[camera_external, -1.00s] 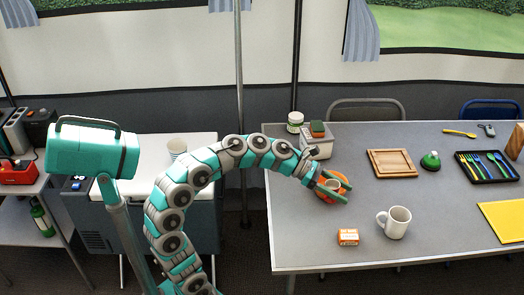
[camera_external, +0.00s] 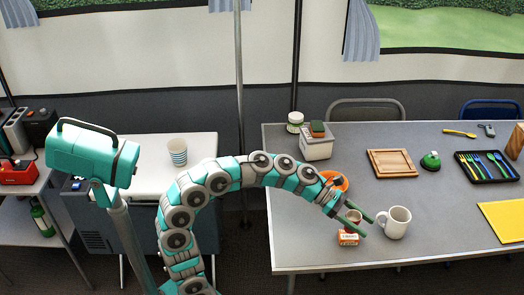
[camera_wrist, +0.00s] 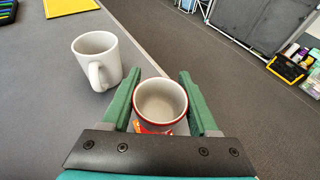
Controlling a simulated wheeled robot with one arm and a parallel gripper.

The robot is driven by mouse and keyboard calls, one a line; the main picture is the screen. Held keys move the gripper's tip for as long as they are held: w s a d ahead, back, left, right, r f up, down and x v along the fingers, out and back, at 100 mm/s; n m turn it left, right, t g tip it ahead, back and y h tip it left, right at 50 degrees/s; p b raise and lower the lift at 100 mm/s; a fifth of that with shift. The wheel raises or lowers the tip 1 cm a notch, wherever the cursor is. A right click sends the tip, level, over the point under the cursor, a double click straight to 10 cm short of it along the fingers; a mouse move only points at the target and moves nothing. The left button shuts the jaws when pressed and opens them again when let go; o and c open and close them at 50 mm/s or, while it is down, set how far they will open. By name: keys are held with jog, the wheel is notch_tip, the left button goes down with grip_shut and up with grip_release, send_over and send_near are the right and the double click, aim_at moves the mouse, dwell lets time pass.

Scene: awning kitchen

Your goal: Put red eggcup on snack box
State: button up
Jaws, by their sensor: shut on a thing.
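My gripper (camera_external: 364,226) is shut on the red eggcup (camera_external: 353,215), with one green finger on each side of it. In the wrist view the eggcup (camera_wrist: 160,102) shows a pale inside and a red rim, upright between the fingers. The small orange and white snack box (camera_external: 348,238) stands on the table under the eggcup in the external view. An orange-red bit of the snack box (camera_wrist: 150,129) shows below the cup in the wrist view, mostly hidden. I cannot tell whether the eggcup touches the box.
A white mug (camera_external: 394,222) stands just right of the fingers. An orange plate (camera_external: 341,183) lies behind, partly covered by my arm. The table's front edge is close.

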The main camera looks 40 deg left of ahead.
jog(key=shift+f, duration=1.15)
jog(key=shift+f, duration=0.1)
jog(key=o, duration=1.4)
jog(key=shift+a, duration=0.15)
jog(key=p+v, duration=0.1)
jog(key=v, duration=1.1)
